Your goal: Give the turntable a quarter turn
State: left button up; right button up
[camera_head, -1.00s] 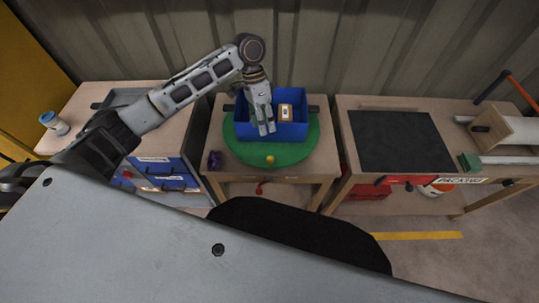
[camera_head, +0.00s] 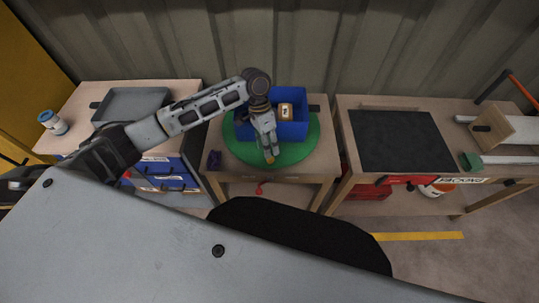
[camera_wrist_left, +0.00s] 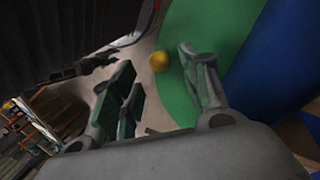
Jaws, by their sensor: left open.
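The green round turntable (camera_head: 304,149) lies on the middle bench with a blue bin (camera_head: 293,131) on it. A yellow knob (camera_wrist_left: 159,61) sits near the turntable's front rim. In the head view the knob is mostly hidden by my left gripper (camera_head: 269,157), which points down at the front rim. In the left wrist view my left gripper (camera_wrist_left: 156,68) is open. The knob shows in the gap between its fingers, beyond the tips, and is not gripped. The blue bin also shows at the right of the wrist view (camera_wrist_left: 288,55). My right gripper is not in view.
A small box (camera_head: 285,110) is in the bin. A dark purple object (camera_head: 214,159) lies at the middle bench's left front. A grey tray (camera_head: 133,104) and a jar (camera_head: 53,122) are on the left bench. A black mat (camera_head: 400,140) lies on the right bench.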

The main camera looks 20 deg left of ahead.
pick_arm(q)
jog(key=shift+x, duration=2.15)
grip_shut()
